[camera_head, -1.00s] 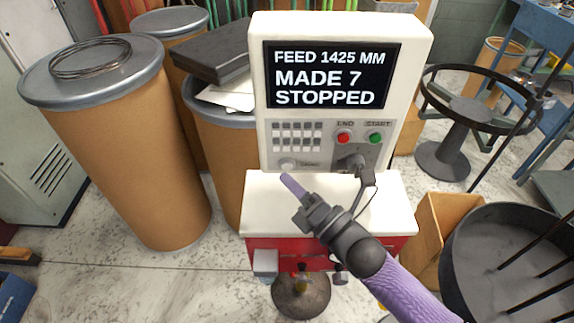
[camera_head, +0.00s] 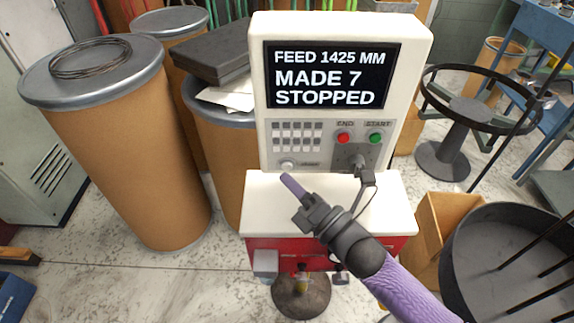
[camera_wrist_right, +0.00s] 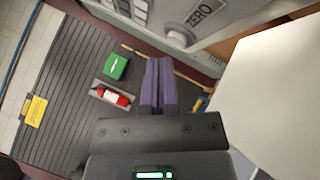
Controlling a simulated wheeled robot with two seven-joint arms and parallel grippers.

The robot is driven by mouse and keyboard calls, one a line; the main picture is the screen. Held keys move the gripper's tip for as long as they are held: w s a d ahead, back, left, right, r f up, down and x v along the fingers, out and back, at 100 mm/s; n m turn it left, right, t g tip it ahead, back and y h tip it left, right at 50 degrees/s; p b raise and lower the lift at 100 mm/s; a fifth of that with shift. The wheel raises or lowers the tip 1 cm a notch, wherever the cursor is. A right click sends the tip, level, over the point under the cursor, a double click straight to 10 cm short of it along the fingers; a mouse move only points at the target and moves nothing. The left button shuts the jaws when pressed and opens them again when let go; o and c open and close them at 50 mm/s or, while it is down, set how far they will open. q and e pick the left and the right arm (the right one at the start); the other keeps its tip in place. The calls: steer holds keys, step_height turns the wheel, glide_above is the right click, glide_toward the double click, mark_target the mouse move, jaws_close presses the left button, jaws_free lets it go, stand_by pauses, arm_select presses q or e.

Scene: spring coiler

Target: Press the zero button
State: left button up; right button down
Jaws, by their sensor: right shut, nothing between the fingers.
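The coiler's white control panel (camera_head: 345,27) stands in front of me. The zero button (camera_head: 287,164) is a pale round knob at the panel's lower left. In the right wrist view the round button (camera_wrist_right: 180,38) sits at the top, beside a label reading ZERO. My right gripper (camera_head: 286,179) is shut and empty, its purple fingers pointing up and left toward the panel. Its tips are just below the button in the head view and appear apart from it. In the right wrist view the closed fingers (camera_wrist_right: 159,62) are below and left of the button. My left gripper is out of view.
The screen (camera_head: 330,76) reads FEED 1425 MM, MADE 7, STOPPED. A red END button (camera_head: 344,137), a green START button (camera_head: 375,137) and a small keypad (camera_head: 297,133) are nearby. A white ledge (camera_head: 385,205) juts out below the panel. Drums (camera_head: 125,150) stand at left.

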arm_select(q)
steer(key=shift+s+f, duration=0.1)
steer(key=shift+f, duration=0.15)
arm_select(e)
steer(key=shift+w+r, duration=0.1)
steer(key=shift+w, duration=0.15)
arm_select(q)
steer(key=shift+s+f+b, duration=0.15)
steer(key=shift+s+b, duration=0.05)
steer(key=shift+b, duration=0.2)
arm_select(e)
steer(key=shift+w+d+r, duration=0.1)
steer(key=shift+w+r, duration=0.05)
steer(key=shift+r, duration=0.15)
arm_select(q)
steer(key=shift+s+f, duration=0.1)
arm_select(e)
steer(key=shift+w+d, duration=0.1)
stand_by(0.6)
stand_by(0.4)
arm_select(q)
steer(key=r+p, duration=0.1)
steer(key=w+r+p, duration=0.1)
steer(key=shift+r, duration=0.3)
arm_select(e)
steer(key=s, duration=0.4)
steer(key=shift+s+a+f, duration=0.15)
steer(key=shift+a+f, duration=0.1)
steer(key=shift+f, duration=0.15)
